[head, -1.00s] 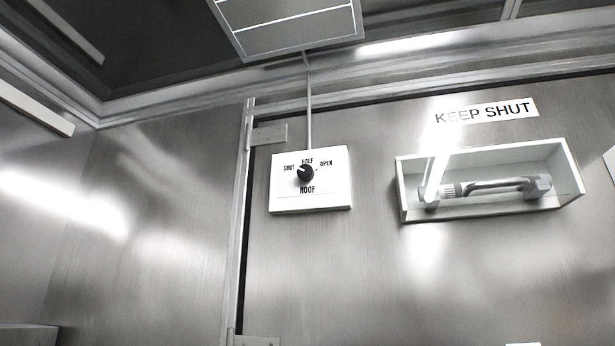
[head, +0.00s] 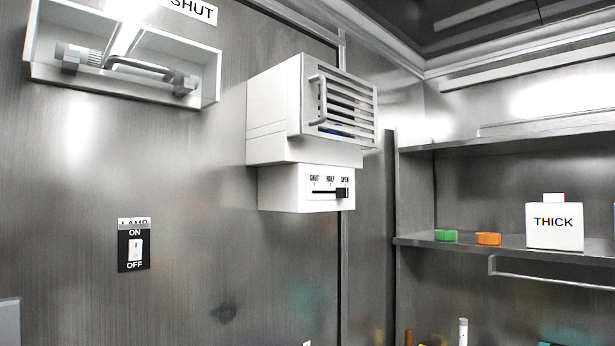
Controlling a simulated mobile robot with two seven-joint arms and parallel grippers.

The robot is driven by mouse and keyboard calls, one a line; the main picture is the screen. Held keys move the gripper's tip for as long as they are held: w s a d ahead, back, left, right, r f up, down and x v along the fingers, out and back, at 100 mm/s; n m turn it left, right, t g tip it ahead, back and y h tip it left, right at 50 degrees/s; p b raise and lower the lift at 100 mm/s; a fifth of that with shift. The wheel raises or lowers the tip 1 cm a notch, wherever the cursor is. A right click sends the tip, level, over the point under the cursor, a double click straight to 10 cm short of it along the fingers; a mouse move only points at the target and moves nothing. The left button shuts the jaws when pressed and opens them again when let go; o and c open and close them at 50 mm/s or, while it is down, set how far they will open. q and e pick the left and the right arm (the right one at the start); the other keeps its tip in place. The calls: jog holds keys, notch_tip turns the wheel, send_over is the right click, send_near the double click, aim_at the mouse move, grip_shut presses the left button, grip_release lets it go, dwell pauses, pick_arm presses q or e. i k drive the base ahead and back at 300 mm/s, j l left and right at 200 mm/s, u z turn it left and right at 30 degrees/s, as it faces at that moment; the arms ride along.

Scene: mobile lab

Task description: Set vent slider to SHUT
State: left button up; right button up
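A white vent box (head: 275,105) with a slatted grille (head: 347,108) is fixed to the metal wall, right of the middle. A handle (head: 317,100) stands on the grille's left side. Below it is a white slider panel (head: 282,188) marked SHUT, HALF and OPEN from left to right. The black slider knob (head: 342,191) sits at the right end of its slot, under OPEN. Neither gripper is in view.
A LAMP switch (head: 135,247) marked ON and OFF is on the wall at lower left. A boxed handle (head: 126,66) is at upper left. A shelf (head: 505,243) at right bears a white THICK container (head: 554,226) and green and orange items, with a rail below.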

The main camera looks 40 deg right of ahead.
aim_at(340, 192)
jog(key=z, duration=1.15)
